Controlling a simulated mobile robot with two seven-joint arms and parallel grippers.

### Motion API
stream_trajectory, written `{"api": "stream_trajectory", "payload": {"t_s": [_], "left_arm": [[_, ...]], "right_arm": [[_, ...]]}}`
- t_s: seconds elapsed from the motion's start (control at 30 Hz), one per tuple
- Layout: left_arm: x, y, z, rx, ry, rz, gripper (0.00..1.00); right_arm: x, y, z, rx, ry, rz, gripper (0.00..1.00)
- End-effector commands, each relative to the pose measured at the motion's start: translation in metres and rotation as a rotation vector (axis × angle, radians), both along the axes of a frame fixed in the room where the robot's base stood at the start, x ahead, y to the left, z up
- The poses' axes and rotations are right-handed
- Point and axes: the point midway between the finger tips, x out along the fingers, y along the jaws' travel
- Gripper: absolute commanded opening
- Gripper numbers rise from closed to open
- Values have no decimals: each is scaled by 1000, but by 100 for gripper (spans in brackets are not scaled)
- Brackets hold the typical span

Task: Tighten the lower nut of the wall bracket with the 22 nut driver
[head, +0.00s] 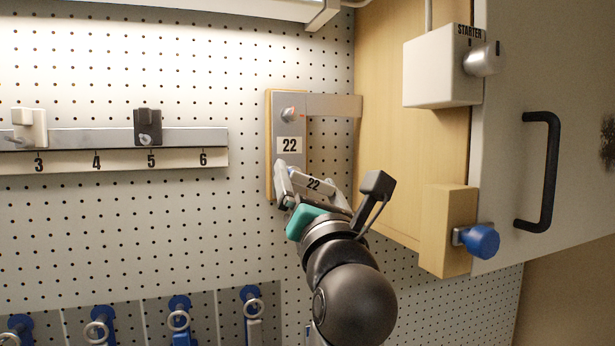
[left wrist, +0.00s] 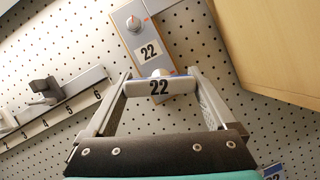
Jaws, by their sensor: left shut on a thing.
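The wall bracket (head: 297,128) is a grey plate on a wooden backing, with a 22 label, and an arm runs right from its top. Its upper nut (head: 290,114) has a red mark. My left gripper (head: 311,187) is shut on the nut driver (head: 314,184), whose handle is marked 22, in front of the bracket's lower end. In the left wrist view the driver (left wrist: 158,88) spans between both fingers. A pale round part with a red mark shows just behind it, at the lower nut's place. The lower nut is hidden in the head view. My right gripper is not in view.
A rail (head: 100,160) numbered 3 to 6 holds clips at left. Several blue ring-handled tools (head: 179,318) hang below. At right are a starter box (head: 440,72), a blue knob (head: 481,241) and a cabinet door with a black handle (head: 545,170).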

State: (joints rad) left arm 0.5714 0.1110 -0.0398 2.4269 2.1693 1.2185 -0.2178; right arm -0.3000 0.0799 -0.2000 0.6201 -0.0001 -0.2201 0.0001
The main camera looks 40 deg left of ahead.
Motion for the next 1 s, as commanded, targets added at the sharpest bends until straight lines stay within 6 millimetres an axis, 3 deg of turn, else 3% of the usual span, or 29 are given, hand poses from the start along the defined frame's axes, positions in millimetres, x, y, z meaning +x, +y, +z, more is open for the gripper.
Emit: {"api": "stream_trajectory", "payload": {"t_s": [0.7,1.0], "left_arm": [[0,0,1,56,108,-1,0],[0,0,0,63,117,-1,0]], "right_arm": [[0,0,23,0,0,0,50],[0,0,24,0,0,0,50]]}}
